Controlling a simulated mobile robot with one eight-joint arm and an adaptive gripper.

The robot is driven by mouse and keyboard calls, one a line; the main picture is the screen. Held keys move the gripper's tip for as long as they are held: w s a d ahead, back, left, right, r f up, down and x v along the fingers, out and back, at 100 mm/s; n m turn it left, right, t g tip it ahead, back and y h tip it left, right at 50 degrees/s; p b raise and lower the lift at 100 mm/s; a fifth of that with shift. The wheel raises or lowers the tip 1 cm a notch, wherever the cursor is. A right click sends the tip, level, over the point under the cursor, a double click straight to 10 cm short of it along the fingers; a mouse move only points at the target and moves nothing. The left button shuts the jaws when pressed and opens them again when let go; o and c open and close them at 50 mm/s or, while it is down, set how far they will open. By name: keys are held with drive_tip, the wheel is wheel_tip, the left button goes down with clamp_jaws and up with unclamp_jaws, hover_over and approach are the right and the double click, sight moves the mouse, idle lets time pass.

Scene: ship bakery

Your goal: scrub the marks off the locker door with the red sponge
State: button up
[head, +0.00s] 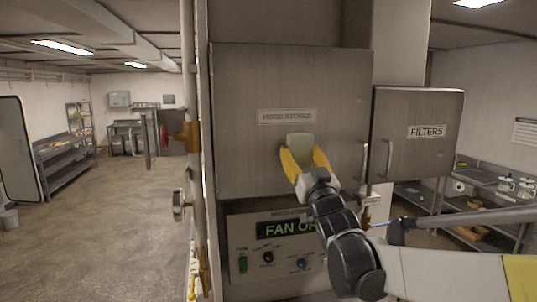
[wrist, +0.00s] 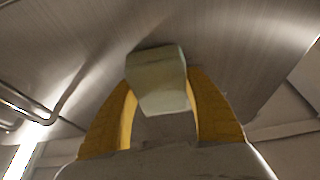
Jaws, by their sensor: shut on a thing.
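My gripper (head: 303,157) has yellow fingers and is shut on a pale grey-green block (head: 299,143). The block also shows between the fingertips in the wrist view (wrist: 160,84). It looks like a sponge, but it is not red; I see no red sponge. The block is in front of the grey metal locker door (head: 250,160) labelled "HOOD STORES", just below its label. I cannot tell whether it touches the door. The door looks shut, with a handle (head: 364,160) at its right edge. I make out no clear marks on it; the block and gripper hide part of it.
A second door labelled "FILTERS" (head: 415,155) is to the right. A panel (head: 270,265) reading "FAN O…" with switches is below the door, partly hidden by my arm. A vertical pipe with a brass valve (head: 187,136) runs along the left. Open floor (head: 120,215) lies further left.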

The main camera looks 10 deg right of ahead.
sight(276, 148)
drive_tip(key=shift+d+b, duration=0.3)
drive_tip(key=shift+d, duration=2.9)
drive_tip(key=shift+a, duration=6.1)
drive_tip(key=shift+d+r, duration=0.1)
drive_tip(key=shift+d+b, duration=0.65)
drive_tip(key=shift+d, duration=5.35)
drive_tip(key=shift+a, duration=6.1)
drive_tip(key=s+p, duration=0.1)
drive_tip(key=s, duration=0.5)
